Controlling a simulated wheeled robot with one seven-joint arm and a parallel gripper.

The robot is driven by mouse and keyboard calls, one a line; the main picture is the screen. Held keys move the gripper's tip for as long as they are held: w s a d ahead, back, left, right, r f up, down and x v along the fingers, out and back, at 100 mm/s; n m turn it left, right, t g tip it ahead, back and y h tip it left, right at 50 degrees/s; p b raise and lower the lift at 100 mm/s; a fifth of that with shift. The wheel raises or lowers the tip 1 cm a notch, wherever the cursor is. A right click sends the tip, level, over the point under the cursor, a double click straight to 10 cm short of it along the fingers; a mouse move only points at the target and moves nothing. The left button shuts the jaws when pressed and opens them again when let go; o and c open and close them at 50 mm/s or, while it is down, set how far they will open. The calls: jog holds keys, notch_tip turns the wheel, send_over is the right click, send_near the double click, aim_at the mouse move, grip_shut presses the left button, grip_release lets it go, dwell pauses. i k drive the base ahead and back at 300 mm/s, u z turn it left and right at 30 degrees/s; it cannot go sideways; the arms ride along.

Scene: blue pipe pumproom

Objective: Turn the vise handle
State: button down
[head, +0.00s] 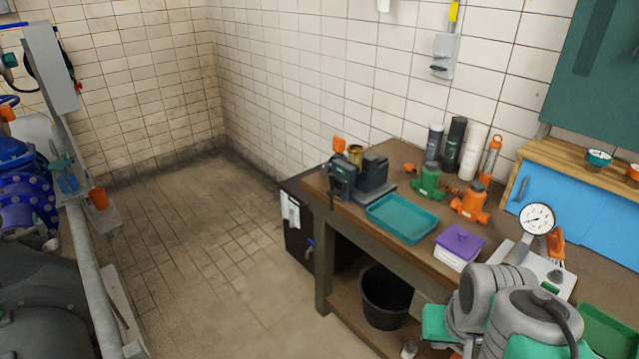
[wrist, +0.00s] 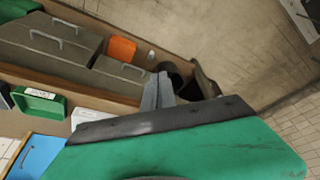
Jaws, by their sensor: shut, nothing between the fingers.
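The dark grey vise (head: 372,178) stands on the far left end of the workbench in the head view. A thin dark bar (head: 331,196), which looks like its handle, hangs at the vise's left front side, near the bench corner. My gripper's grey fingers (wrist: 158,91) show in the wrist view beyond its green body. They are together with nothing held. I cannot make out the gripper's fingers in the head view, where my arm's grey and green links fill the lower right, well apart from the vise. I cannot pick out the vise in the wrist view.
The workbench (head: 415,165) holds a teal tray (head: 402,218), a purple-lidded box (head: 459,246), green (head: 428,182) and orange (head: 470,203) valves and a gauge (head: 538,219). A black bucket (head: 387,296) stands on the lower shelf. The floor left of the bench is clear.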

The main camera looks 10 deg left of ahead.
aim_at(333, 192)
jog(key=u, duration=0.8)
jog(key=i, duration=0.9)
jog(key=u, duration=0.85)
